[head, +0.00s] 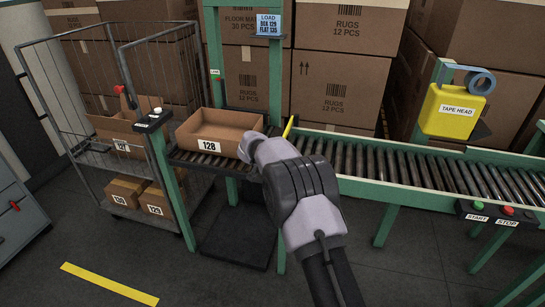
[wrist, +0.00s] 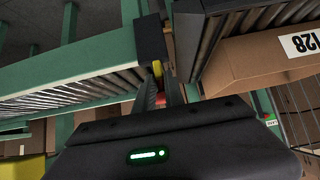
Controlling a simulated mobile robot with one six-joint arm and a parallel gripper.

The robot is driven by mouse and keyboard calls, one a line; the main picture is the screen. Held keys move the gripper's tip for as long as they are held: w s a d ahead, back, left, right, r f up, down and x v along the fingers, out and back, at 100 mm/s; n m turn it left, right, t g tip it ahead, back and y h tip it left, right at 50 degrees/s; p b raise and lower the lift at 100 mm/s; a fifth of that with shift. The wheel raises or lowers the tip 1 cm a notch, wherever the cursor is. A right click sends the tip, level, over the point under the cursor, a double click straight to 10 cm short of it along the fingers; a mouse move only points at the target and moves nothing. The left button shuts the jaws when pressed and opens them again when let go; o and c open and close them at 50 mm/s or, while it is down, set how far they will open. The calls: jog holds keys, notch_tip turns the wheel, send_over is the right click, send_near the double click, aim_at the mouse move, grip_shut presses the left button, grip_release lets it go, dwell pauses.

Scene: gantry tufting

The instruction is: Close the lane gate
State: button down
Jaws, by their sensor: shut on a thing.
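The lane gate shows as a narrow yellow piece (head: 290,126) slanting up between the short roller section and the long conveyor; most of it is behind my arm. In the wrist view a bit of yellow (wrist: 157,69) with red below it shows between my fingers. My gripper (wrist: 161,90) is shut on this part at the gap between the two roller beds. In the head view my gripper (head: 258,147) is beside the open carton 128 (head: 218,136), its fingertips hidden by my wrist. I cannot tell the gate's exact angle.
The long roller conveyor (head: 370,158) runs right, with a yellow tape head (head: 453,110) above it. A wire cage cart (head: 75,115) with several cartons stands left. Stacked cartons (head: 340,90) close off the back. The floor in front is clear.

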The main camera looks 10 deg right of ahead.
jog(key=c, duration=1.1)
grip_release()
jog(key=shift+w+d, duration=0.2)
jog(key=shift+w, duration=0.05)
jog(key=shift+r, duration=0.1)
jog(key=p+v, duration=0.2)
jog(key=v, duration=1.5)
jog(key=shift+s, duration=0.2)
jog(key=shift+r, duration=0.15)
